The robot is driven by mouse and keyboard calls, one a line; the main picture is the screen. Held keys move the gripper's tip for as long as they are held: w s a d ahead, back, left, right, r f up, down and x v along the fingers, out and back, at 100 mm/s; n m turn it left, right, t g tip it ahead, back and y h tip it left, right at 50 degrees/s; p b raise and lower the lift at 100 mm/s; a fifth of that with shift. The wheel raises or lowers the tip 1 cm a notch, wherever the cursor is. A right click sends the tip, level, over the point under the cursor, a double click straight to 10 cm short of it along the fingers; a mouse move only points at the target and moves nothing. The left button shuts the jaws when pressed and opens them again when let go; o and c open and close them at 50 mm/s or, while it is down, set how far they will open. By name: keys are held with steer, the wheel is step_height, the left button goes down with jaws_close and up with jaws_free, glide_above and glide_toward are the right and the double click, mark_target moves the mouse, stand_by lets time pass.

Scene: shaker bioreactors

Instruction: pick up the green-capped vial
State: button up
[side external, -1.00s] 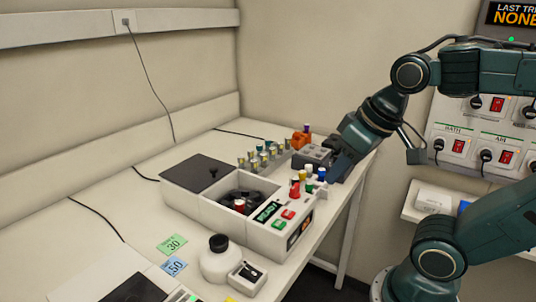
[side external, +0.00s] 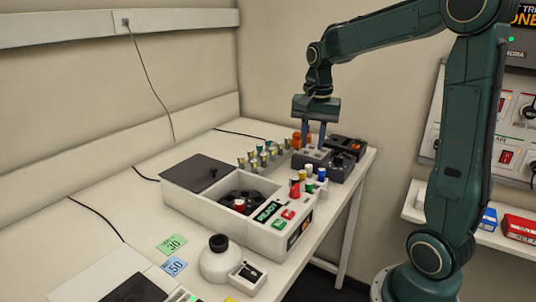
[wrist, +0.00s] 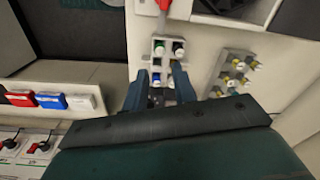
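In the side view, a green-capped vial (side external: 309,187) stands in a small group of capped vials at the right end of the white bioreactor box. Its outline is small and partly merged with its neighbours. My gripper (side external: 313,142) points down above the grey block behind this group. In the wrist view its two fingers (wrist: 160,85) are apart, with no vial clearly held between them.
The white box (side external: 255,235) with a dark rotor and buttons is in front. Free table lies at left.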

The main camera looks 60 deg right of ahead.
mark_target(309, 182)
steer(key=d, duration=0.1)
steer(key=d+f+m, duration=0.1)
steer(key=shift+w+d+f+m+g, duration=0.2)
steer(key=shift+w+d+m+g, duration=0.1)
steer(key=shift+w, duration=0.1)
steer(key=shift+f, duration=0.1)
steer(key=shift+f, duration=4.25)
steer(key=shift+f, duration=0.1)
steer(key=shift+a+f, duration=0.2)
steer(key=shift+f, duration=2.25)
steer(key=c, duration=0.4)
